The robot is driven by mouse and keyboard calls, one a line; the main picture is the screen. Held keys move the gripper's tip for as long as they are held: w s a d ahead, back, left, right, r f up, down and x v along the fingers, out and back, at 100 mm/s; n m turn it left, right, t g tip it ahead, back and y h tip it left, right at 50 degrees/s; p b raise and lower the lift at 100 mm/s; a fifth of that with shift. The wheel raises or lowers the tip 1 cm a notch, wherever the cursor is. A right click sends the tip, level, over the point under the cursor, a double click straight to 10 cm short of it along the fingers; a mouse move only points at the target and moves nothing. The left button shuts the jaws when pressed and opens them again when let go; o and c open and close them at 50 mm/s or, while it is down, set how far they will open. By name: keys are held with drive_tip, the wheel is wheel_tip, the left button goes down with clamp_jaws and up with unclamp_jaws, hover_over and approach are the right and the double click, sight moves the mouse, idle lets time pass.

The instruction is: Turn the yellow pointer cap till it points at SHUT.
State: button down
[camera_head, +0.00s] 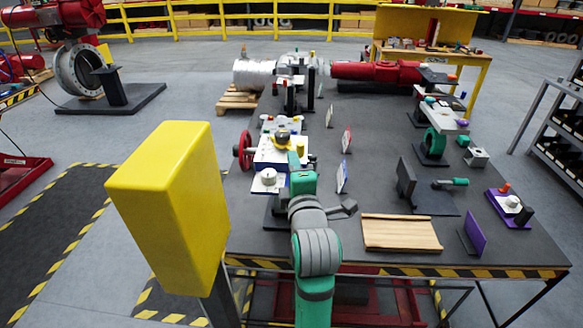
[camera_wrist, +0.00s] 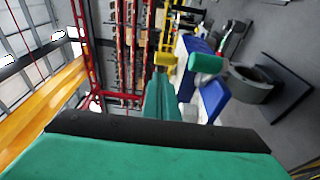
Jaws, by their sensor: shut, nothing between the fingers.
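The word SHUT is too small to read, and I cannot tell where the cap points. My gripper (camera_head: 297,160) is just in front and to the right of the cap, apart from it as far as I can see. In the wrist view my green fingers (camera_wrist: 160,92) are together and empty. A small yellow piece (camera_wrist: 165,59) shows beyond their tips; I cannot tell whether it is the cap.
A red handwheel (camera_head: 243,151) stands left of the box, and a white round knob (camera_head: 269,176) is in front. Small upright signs (camera_head: 346,140) stand to the right. A wooden board (camera_head: 400,233) lies nearer. A large yellow box (camera_head: 172,205) fills the left foreground.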

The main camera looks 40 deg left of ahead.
sight(300, 150)
drive_tip(key=shift+w, duration=0.85)
drive_tip(key=shift+w, duration=0.1)
drive_tip(key=shift+w+d, duration=0.1)
drive_tip(key=shift+w, duration=0.4)
